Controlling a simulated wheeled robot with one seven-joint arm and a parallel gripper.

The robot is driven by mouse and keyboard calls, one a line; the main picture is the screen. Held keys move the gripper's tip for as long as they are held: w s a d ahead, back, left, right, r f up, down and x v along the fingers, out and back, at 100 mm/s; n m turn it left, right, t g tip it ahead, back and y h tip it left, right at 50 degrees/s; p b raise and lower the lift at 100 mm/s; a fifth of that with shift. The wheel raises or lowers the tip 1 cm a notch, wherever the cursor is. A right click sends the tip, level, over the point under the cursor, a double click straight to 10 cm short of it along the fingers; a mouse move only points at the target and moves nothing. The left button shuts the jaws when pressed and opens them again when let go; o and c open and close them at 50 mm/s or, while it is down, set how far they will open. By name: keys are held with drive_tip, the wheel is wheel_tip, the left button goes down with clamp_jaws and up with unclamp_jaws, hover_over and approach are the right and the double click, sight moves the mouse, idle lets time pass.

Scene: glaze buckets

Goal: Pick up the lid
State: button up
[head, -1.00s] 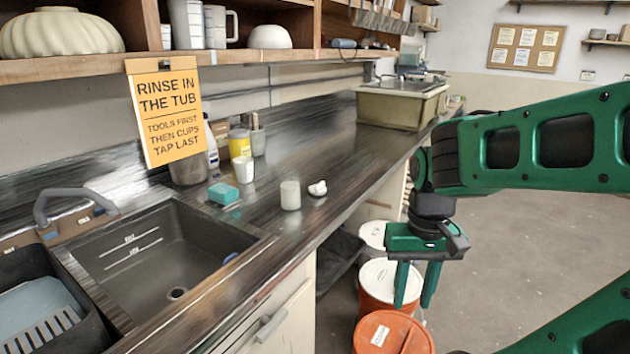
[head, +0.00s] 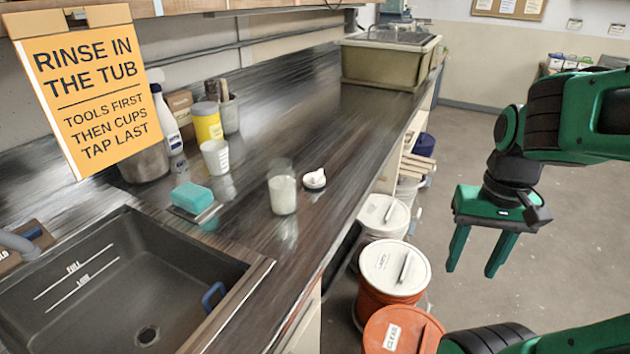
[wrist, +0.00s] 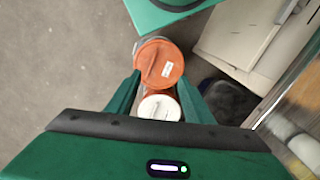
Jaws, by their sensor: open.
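My gripper (head: 474,268) is open and empty, pointing down over the floor to the right of the buckets in the head view. A small white lid-like piece (head: 314,179) lies on the counter beside a glass jar with pale contents (head: 283,195); I cannot tell for sure that it is a lid. Buckets by the counter front have lids: a white lid (head: 382,215), a white lid with a bar handle (head: 395,267), and an orange lid labelled CLEAR (head: 402,332). In the wrist view the orange lid (wrist: 159,62) and a white lid (wrist: 160,107) show between and beyond my fingers.
The dark counter (head: 290,110) holds a cup (head: 215,157), a yellow tub (head: 207,124), a spray bottle (head: 166,124) and a teal sponge (head: 192,196). A sink (head: 120,290) is at lower left. Open floor (head: 455,150) lies right of the buckets.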

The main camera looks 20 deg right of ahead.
drive_tip(key=o, duration=0.4)
drive_tip(key=shift+s+r, duration=0.1)
drive_tip(key=shift+r, duration=0.45)
drive_tip(key=shift+o, duration=0.2)
drive_tip(key=w+r+n, duration=0.5)
drive_tip(key=w+n, duration=0.2)
drive_tip(key=w, duration=0.6)
drive_tip(key=n, duration=1.7)
approach(314, 178)
drive_tip(key=w+d, duration=0.1)
drive_tip(key=w, duration=0.2)
wheel_tip(314, 178, down, 4)
drive_tip(key=shift+w+d+f, duration=0.1)
drive_tip(key=shift+f, duration=0.05)
drive_tip(key=shift+s+f, duration=0.15)
drive_tip(key=shift+f, duration=1.35)
drive_tip(key=shift+s+f, duration=0.2)
drive_tip(key=shift+f, duration=1.3)
